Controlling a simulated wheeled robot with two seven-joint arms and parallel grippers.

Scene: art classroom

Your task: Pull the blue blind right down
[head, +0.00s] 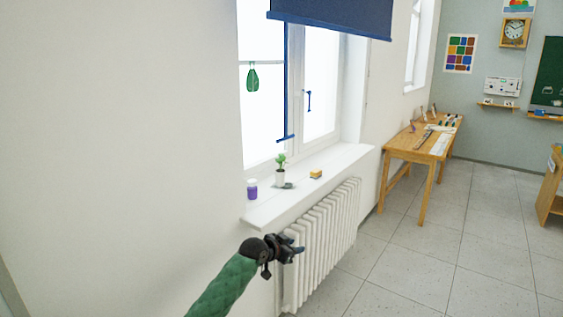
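The blue blind (335,14) covers only the top of the window in the head view; its straight lower edge slopes slightly down to the right. A thin blue strip (285,90) hangs below its left part and ends in a short blue crossbar (286,138) low on the window, above the sill. My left gripper (298,249), dark, on a green-sleeved arm, is in front of the radiator, below the sill and well below the blind. It touches neither blind nor strip. Its fingers are small and dark, so their opening is unclear. My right gripper is out of view.
The white sill (315,182) holds a potted plant (280,172), a purple jar (252,189) and a small orange-yellow item (316,174). A white radiator (322,235) stands below. A wooden table (408,150) stands along the wall beyond. The tiled floor (450,240) at right is clear.

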